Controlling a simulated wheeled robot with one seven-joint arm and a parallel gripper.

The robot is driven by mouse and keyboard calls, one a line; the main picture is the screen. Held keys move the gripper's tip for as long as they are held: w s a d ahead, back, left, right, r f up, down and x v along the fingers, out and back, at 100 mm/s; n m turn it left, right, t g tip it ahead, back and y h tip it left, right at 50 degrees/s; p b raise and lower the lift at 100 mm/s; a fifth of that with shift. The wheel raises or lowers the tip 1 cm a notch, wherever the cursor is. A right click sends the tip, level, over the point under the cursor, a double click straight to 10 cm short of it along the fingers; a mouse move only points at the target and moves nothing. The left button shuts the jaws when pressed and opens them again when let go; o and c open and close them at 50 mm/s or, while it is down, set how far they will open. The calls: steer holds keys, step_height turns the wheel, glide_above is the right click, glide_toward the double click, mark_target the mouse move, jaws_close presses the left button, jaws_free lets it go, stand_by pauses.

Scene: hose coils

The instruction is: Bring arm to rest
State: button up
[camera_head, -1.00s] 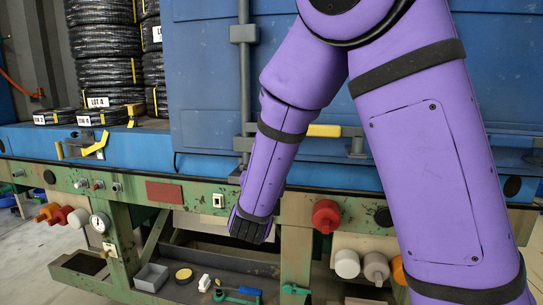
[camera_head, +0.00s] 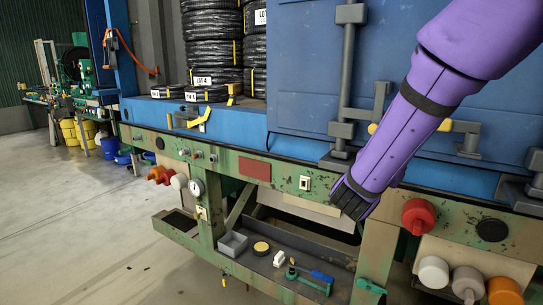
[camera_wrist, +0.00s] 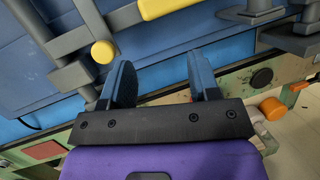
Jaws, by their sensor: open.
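My purple arm (camera_head: 408,125) reaches down from the upper right in the head view, in front of the blue container. My gripper (camera_head: 350,200) is the dark end of the arm, by the green machine frame (camera_head: 322,184). In the wrist view my gripper (camera_wrist: 163,72) shows two dark blue fingers spread apart, with nothing between them. The fingertips point toward the blue panel and its grey bars. I cannot tell from these views whether they touch anything.
A red knob (camera_head: 418,216) and a tray (camera_head: 300,255) with small parts lie close to my gripper. Open floor (camera_head: 80,220) is at the left.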

steer(key=s+d+f+m+g+y, duration=0.1)
steer(key=s+d+m+g+y, duration=0.1)
steer(key=s+d+m+g, duration=0.55)
steer(key=s+d+m+g+y, duration=0.3)
steer(key=s+m+g, duration=0.3)
steer(key=s, duration=0.4)
steer(key=s+a+r+m+t+y, duration=0.1)
steer(key=s+a+m+t+y, duration=0.4)
steer(key=s+a+m+y, duration=0.4)
steer(key=shift+s+a+r+m+y, duration=0.25)
steer(key=shift+a+r+m+y, duration=0.1)
steer(key=shift+a+m+y, duration=0.55)
